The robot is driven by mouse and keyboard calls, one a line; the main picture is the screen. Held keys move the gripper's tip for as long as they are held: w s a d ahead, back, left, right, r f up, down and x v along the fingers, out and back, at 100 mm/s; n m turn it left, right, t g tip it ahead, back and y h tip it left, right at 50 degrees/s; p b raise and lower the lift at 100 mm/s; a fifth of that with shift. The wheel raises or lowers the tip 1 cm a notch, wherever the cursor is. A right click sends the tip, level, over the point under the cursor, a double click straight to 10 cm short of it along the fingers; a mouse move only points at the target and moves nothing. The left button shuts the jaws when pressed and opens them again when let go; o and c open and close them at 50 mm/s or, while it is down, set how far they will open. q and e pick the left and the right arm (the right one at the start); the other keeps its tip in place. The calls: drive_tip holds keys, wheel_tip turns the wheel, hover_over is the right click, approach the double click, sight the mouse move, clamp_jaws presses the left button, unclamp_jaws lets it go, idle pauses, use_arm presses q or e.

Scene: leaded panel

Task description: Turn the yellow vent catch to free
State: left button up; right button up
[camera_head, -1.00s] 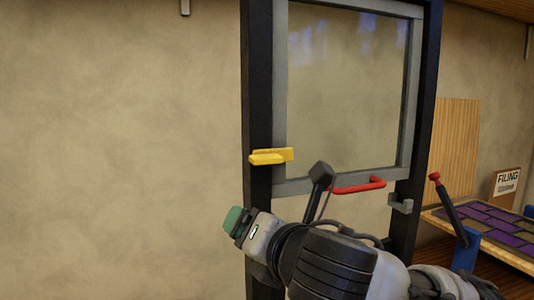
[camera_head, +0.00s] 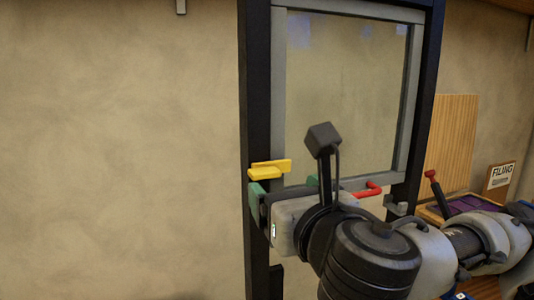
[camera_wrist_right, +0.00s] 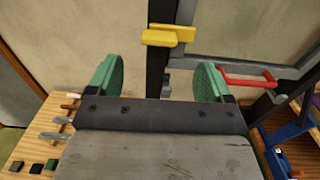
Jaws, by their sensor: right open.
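The yellow vent catch (camera_head: 268,170) sits on the left side of the dark frame, at the lower left corner of the grey-edged glass vent (camera_head: 340,100). It lies roughly level. My right gripper (camera_head: 285,186) is just below the catch in the head view. In the right wrist view the catch (camera_wrist_right: 168,36) is ahead, between and beyond the two green fingertips of my right gripper (camera_wrist_right: 158,82). The gripper is open and empty, apart from the catch. My left gripper is in neither view.
A red handle (camera_head: 367,189) is on the vent's bottom rail, right of the catch. A wooden bench (camera_wrist_right: 40,130) with several small tools is at lower left in the wrist view. A blue stand (camera_wrist_right: 290,135) is at right. The wall left of the frame is clear.

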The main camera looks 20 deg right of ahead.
sight(268, 174)
use_arm(q)
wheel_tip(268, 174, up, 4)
drive_tip(key=p, duration=0.2)
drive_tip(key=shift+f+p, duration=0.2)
drive_tip(key=shift+p, duration=0.1)
use_arm(e)
drive_tip(key=w, duration=0.8)
drive_tip(key=shift+w+a, duration=0.1)
drive_tip(key=shift+a, duration=0.05)
drive_tip(key=c, duration=0.9)
